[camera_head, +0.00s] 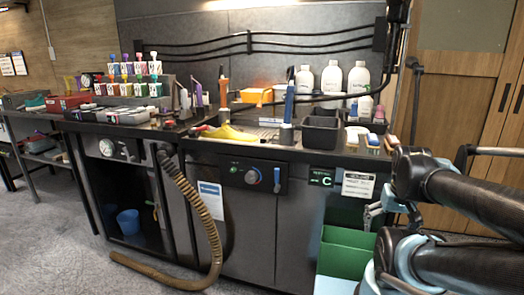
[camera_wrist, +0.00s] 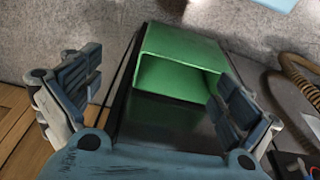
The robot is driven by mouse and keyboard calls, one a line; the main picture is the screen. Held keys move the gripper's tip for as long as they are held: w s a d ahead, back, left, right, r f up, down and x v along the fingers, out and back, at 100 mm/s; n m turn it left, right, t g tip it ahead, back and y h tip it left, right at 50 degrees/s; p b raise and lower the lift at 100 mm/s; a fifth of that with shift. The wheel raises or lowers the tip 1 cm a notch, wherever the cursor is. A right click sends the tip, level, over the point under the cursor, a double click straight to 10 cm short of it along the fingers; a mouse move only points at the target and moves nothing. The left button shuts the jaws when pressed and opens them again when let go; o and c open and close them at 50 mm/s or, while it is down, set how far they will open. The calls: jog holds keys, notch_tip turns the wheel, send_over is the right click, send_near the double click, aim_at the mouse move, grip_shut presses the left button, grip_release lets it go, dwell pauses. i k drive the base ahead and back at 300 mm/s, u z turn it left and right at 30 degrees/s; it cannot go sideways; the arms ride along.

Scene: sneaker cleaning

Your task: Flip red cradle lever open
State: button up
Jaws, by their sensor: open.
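I cannot make out a red cradle lever for certain in either view. In the head view a red box-like item (camera_head: 68,103) sits at the far left on the side shelf; no lever shows clearly on it. A yellow shoe-shaped item (camera_head: 228,133) lies on the workbench (camera_head: 270,150), near its front edge. My gripper (camera_wrist: 160,75) is open and empty, its two fingers spread wide in the wrist view. It points down toward an open green bin (camera_wrist: 182,45), far from the benchtop items. In the head view my arm is low at the right, beside the bench front.
The green bin (camera_head: 346,252) stands at the bench's right front. A ribbed hose (camera_head: 207,215) hangs from the bench to the floor. The floor at front left is clear.

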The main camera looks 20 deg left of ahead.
aim_at(205, 128)
jog(key=u, duration=1.6)
